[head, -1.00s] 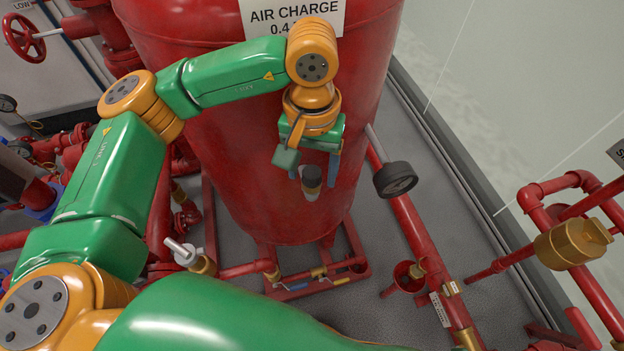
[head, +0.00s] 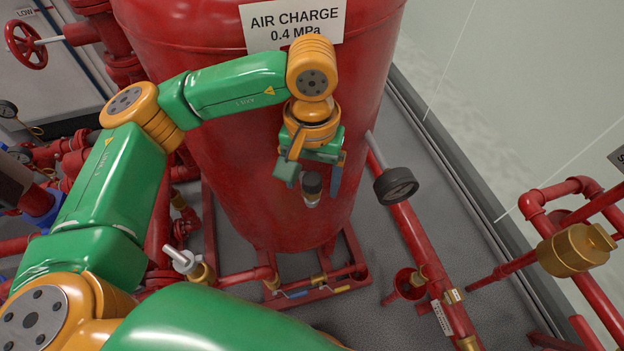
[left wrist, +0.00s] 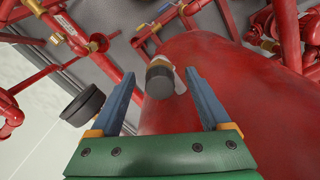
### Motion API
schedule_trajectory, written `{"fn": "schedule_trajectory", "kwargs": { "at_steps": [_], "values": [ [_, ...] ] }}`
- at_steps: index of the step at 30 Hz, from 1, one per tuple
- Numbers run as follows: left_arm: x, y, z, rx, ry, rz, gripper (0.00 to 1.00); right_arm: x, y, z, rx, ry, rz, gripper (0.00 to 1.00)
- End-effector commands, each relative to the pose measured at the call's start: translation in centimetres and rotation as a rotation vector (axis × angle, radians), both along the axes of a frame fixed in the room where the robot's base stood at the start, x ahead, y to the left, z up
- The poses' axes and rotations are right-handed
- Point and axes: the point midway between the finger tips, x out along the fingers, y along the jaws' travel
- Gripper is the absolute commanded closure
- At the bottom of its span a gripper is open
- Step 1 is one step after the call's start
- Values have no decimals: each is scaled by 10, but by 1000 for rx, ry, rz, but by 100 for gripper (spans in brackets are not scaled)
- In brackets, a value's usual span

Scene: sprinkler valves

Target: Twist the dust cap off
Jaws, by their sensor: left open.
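The dust cap (head: 312,184) is a short dark cylinder on a pale metal fitting at the front of the red tank (head: 270,190). It also shows in the left wrist view (left wrist: 159,82), tilted on its fitting. My left gripper (head: 314,186) is open with its two blue fingers on either side of the cap. In the left wrist view, gaps show between the cap and both fingers (left wrist: 160,74). How deep the cap sits between the fingertips is hard to tell. My right gripper is not in view.
A sign (head: 293,25) is on the tank above. Red pipes run below and right, with a brass fitting (head: 574,250) at far right. A capped valve (head: 188,263) stands at lower left.

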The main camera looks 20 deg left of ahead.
Motion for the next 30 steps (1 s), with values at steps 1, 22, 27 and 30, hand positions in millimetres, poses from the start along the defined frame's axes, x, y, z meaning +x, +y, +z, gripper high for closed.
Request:
{"fn": "schedule_trajectory", "kwargs": {
  "at_steps": [1,22,27,30],
  "values": [
    [0,0,0,0,0,0,19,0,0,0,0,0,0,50],
    [0,0,60,0,0,0,19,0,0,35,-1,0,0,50],
    [0,0,63,0,-1,-112,31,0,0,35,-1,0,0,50],
    [1,0,67,0,-2,-328,31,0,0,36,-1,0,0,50]
  ]
}}
